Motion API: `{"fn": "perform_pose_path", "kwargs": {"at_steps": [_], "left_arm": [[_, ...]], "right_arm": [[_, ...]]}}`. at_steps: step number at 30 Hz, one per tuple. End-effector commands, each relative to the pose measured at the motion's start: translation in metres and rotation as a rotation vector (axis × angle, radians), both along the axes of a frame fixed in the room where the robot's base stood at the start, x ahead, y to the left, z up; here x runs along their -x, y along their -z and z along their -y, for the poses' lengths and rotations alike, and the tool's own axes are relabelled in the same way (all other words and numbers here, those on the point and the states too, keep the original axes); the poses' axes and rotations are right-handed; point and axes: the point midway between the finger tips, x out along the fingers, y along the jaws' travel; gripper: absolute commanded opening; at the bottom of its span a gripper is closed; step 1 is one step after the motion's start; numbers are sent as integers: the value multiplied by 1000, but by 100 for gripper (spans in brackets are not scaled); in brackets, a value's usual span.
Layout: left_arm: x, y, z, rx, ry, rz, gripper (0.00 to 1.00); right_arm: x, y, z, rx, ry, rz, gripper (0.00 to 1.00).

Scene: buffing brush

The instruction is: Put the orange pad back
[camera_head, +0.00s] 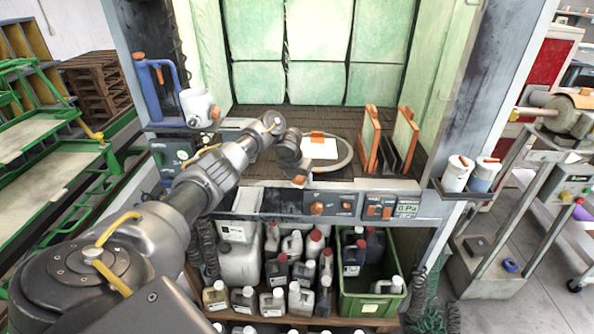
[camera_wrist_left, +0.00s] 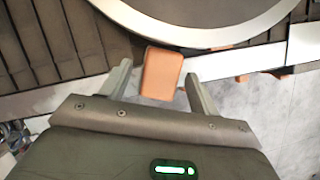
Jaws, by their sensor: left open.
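A small orange block (camera_wrist_left: 162,73), which looks like the orange pad, lies between the two fingers of my left gripper (camera_wrist_left: 158,70) in the left wrist view. A gap shows on each side of it, and the fingers are open. In the head view my left gripper (camera_head: 295,168) is at the booth's front edge, with a small orange piece (camera_head: 299,181) just below it. What supports the block is hidden. My right gripper is not in view.
A round ring (camera_head: 345,160) with a white plate (camera_head: 320,150) lies on the slatted booth floor. Upright orange-edged panels (camera_head: 370,138) stand to its right. A control strip (camera_head: 380,208) runs along the front, above several bottles and a green crate (camera_head: 372,304).

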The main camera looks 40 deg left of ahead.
Motion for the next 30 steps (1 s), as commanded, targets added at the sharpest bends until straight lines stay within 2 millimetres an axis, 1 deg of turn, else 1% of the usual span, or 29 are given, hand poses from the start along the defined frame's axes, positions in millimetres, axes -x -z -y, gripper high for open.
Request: {"fn": "perform_pose_path", "kwargs": {"at_steps": [5, 9, 10, 11, 15, 18, 21, 30], "left_arm": [[10, -29, 2, -3, 3, 6, 62], [22, -59, 5, -4, 2, 6, 62], [24, -72, 5, -7, 3, 5, 62], [26, -78, 5, -7, 2, 4, 62], [35, -96, 8, -5, 2, 4, 62], [39, -105, 9, -5, 2, 4, 62], [42, -110, 11, -3, 2, 2, 62], [44, -110, 11, 0, 0, 1, 62]], "right_arm": [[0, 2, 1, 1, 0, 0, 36], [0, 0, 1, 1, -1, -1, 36], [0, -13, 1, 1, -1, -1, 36], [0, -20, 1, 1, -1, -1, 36], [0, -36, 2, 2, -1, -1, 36], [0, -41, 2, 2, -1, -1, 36], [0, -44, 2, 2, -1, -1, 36], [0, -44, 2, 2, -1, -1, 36]]}}
